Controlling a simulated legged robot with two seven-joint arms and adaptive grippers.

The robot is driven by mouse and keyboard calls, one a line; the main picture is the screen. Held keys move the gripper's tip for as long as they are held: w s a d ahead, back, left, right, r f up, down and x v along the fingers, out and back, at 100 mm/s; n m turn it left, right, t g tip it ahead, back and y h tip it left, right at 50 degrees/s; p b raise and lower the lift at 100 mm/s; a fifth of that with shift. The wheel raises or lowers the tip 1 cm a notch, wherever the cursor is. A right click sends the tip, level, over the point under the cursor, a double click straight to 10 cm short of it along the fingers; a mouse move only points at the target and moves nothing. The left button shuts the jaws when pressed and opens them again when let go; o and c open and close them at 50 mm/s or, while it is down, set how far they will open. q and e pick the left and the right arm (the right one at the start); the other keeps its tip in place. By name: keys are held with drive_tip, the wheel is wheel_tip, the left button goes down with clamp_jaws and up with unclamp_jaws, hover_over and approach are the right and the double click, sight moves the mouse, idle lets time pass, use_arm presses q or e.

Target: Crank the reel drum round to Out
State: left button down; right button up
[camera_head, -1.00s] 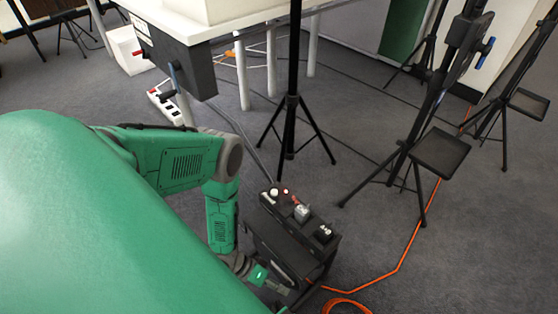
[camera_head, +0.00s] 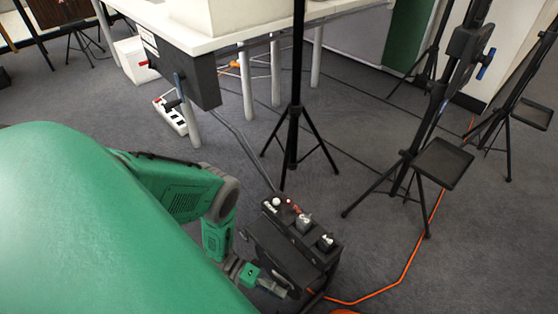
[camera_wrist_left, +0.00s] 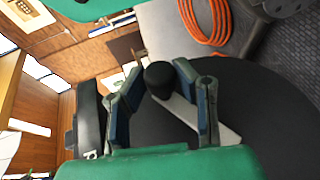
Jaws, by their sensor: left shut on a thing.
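The reel drum shows as a black disc (camera_wrist_left: 265,110) in the left wrist view. A pale grey crank arm (camera_wrist_left: 212,122) lies across its face and ends in a black knob (camera_wrist_left: 159,80). My left gripper (camera_wrist_left: 162,88) has a finger on each side of this knob and is shut on it. In the head view my left gripper (camera_head: 278,289) is low in the middle, at the near side of a black box (camera_head: 298,250) with knobs and a red light on top. My right gripper is not in view.
An orange cable (camera_head: 400,278) runs over the grey carpet right of the box, and a coil (camera_wrist_left: 215,20) shows in the left wrist view. A black tripod stand (camera_head: 292,110) is behind the box. A white-topped table (camera_head: 215,35) stands at the back left.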

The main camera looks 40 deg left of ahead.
use_arm(q)
drive_tip(key=shift+a, duration=0.5)
drive_tip(key=c, duration=1.3)
unclamp_jaws()
drive_tip(key=shift+d, duration=0.15)
drive_tip(key=v, duration=1.2)
drive_tip(key=shift+s+f, duration=0.1)
drive_tip(key=shift+f, duration=0.05)
